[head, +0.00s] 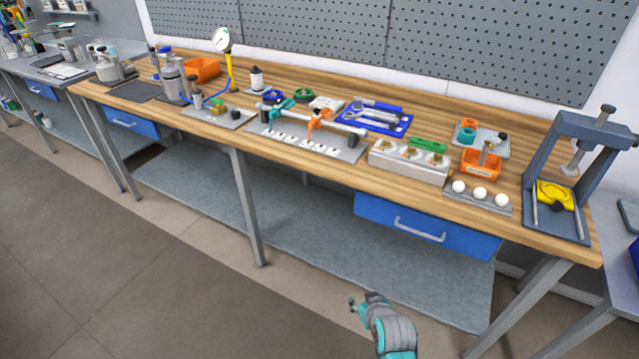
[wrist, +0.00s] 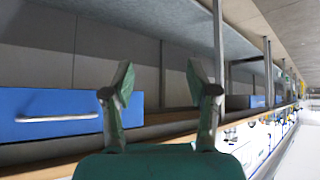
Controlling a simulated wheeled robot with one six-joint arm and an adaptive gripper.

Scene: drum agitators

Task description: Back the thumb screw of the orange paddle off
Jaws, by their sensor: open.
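The orange paddle (head: 318,119) sits on a pale horizontal shaft (head: 340,126) above a grey plate on the workbench, in the head view. A teal paddle (head: 281,107) sits on the same shaft to its left. The thumb screw of the orange paddle is too small to make out. My gripper is at the bottom of the head view, in front of the bench and well away from the paddles. In the wrist view my gripper (wrist: 160,85) is open, with its two fingers apart and nothing between them. The paddles cannot be made out there.
A blue tool tray (head: 346,124) lies behind the shaft's right end. A grey fixture block (head: 408,171) and white balls (head: 480,193) stand to the right, near a press frame (head: 541,190). A blue drawer (head: 425,228) is under the bench edge. The floor in front is clear.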

